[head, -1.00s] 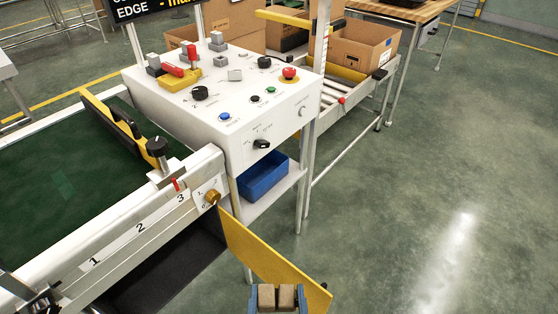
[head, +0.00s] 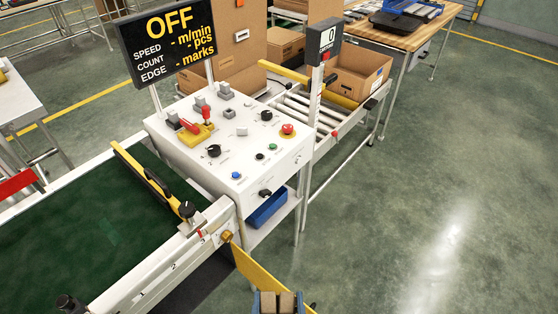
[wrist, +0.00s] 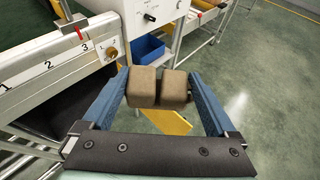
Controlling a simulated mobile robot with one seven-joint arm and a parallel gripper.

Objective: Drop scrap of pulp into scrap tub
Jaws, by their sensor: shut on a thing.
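My gripper (head: 278,303) is at the bottom of the head view, in front of the yellow plate. In the wrist view my gripper (wrist: 160,88) has its blue fingers closed in, with two brown blocks side by side at the tips. The scrap of pulp cannot be told apart from these blocks. A blue tub (head: 268,208) sits on the shelf under the white control box, beyond my gripper; no label on it is readable. The tub also shows in the wrist view (wrist: 149,48), just above the fingertips. Its inside is mostly hidden.
The white control box (head: 236,172) overhangs the tub. A yellow plate (head: 259,272) sticks out from the conveyor's end, between my gripper and the conveyor. The green belt (head: 70,235) lies at left. A roller track (head: 312,112) stands behind. Floor at right is clear.

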